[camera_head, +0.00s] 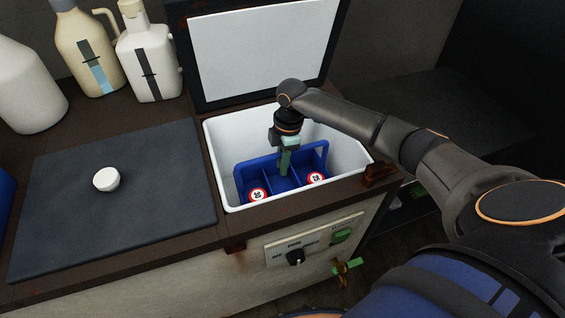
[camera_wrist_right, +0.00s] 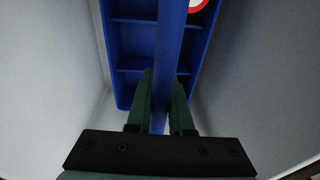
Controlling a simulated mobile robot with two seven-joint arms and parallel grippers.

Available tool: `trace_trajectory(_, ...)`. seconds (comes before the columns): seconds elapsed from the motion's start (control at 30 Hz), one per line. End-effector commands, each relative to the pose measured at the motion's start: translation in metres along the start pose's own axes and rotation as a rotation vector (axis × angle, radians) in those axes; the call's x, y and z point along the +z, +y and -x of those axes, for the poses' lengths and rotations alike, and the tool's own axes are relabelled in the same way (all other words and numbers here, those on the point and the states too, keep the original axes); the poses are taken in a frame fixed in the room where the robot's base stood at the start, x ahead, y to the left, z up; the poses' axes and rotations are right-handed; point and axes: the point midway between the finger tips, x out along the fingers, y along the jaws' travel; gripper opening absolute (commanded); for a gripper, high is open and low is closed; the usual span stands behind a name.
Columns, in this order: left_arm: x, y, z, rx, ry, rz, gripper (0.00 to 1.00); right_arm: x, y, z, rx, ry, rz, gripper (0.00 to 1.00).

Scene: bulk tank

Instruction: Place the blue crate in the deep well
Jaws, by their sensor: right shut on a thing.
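The blue crate (camera_head: 243,180) is inside the white deep well (camera_head: 217,148), its handle upright and its compartments facing up. Two round red-and-white labelled tops show in its front compartments. My right gripper (camera_head: 285,167) reaches down into the well and is shut on the crate's handle. In the right wrist view, the green fingers (camera_wrist_right: 160,100) sit on both sides of the blue handle bar (camera_wrist_right: 171,45), with white well walls on either side. Whether the crate touches the well floor is hidden. My left gripper is not in view.
The well's dark lid (camera_head: 262,50) stands open behind it. A dark mat (camera_head: 150,200) with a white cap (camera_head: 106,179) lies left of the well. Jugs (camera_head: 150,55) stand at the back left. A control panel (camera_head: 312,240) with a knob is on the front.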

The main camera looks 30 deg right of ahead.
Motion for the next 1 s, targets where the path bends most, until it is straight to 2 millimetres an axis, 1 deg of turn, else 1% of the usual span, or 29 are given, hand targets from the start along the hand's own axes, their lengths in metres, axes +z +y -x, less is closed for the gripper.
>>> trace_trajectory(0.4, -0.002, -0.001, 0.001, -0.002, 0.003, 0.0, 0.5, 0.001, 0.001, -0.01, 0.001, 0.001, -0.001, 0.0)
trace_trajectory(0.53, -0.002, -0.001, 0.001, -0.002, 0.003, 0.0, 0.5, 0.001, 0.001, -0.01, 0.002, 0.001, -0.001, 0.0)
trace_trajectory(0.57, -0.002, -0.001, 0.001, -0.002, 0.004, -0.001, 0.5, 0.002, 0.0, -0.012, -0.001, 0.0, -0.001, 0.23)
trace_trajectory(0.8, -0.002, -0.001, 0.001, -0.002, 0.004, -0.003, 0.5, 0.002, 0.001, -0.011, 0.0, 0.0, -0.001, 0.49)
trace_trajectory(1.0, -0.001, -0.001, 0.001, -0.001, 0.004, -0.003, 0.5, 0.002, 0.001, -0.011, 0.0, 0.0, -0.001, 0.49)
